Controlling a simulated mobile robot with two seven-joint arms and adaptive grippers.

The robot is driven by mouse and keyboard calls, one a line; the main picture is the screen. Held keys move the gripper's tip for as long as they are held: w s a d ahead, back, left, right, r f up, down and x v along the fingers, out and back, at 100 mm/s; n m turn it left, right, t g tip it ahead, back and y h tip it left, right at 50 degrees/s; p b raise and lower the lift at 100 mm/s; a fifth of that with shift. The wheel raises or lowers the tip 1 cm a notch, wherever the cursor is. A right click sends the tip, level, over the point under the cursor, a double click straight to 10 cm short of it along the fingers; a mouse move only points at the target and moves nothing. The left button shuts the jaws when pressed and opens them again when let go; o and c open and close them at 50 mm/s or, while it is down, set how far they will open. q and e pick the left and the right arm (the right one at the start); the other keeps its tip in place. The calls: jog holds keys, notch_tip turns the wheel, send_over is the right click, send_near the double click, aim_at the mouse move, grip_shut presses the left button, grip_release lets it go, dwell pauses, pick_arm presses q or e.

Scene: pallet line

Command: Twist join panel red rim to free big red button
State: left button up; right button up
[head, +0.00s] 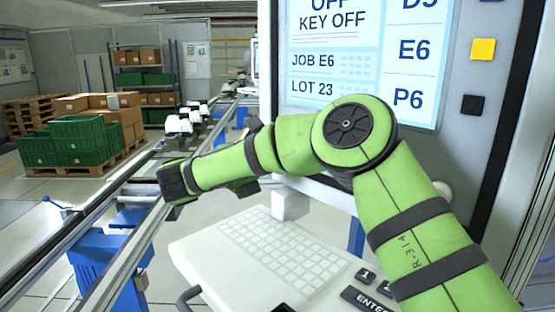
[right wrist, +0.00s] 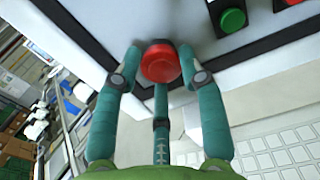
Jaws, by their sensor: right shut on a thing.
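In the right wrist view the big red button (right wrist: 166,66) stands out from the underside edge of a pale panel (right wrist: 150,20). My right gripper (right wrist: 159,63) has its teal fingers around the button, one on each side and one below, and is shut on its red rim. Whether the button is pressed in or out cannot be told. In the head view my green right arm crosses in front of the panel screen (head: 330,75); its fingers and the red button are hidden there. My left gripper is not in view.
A green button (right wrist: 232,20) sits right of the red one. A white keyboard (head: 265,250) lies below the arm. A rail line with blue supports (head: 105,262) runs at left. Green crates (head: 85,140) and cartons stand on a pallet further back.

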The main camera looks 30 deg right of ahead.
jog(key=m+b, duration=0.4)
jog(key=b, duration=0.2)
jog(key=shift+s, duration=0.1)
jog(key=shift+r+m+b, duration=0.25)
jog(key=shift+m+b, duration=0.45)
jog(key=shift+b, duration=0.05)
jog(key=o, duration=1.1)
jog(key=shift+o, duration=0.2)
jog(key=shift+s, duration=0.1)
jog(key=shift+f, duration=0.1)
jog(key=s+a, duration=0.2)
jog(key=a, duration=0.9)
jog(key=shift+a, duration=0.35)
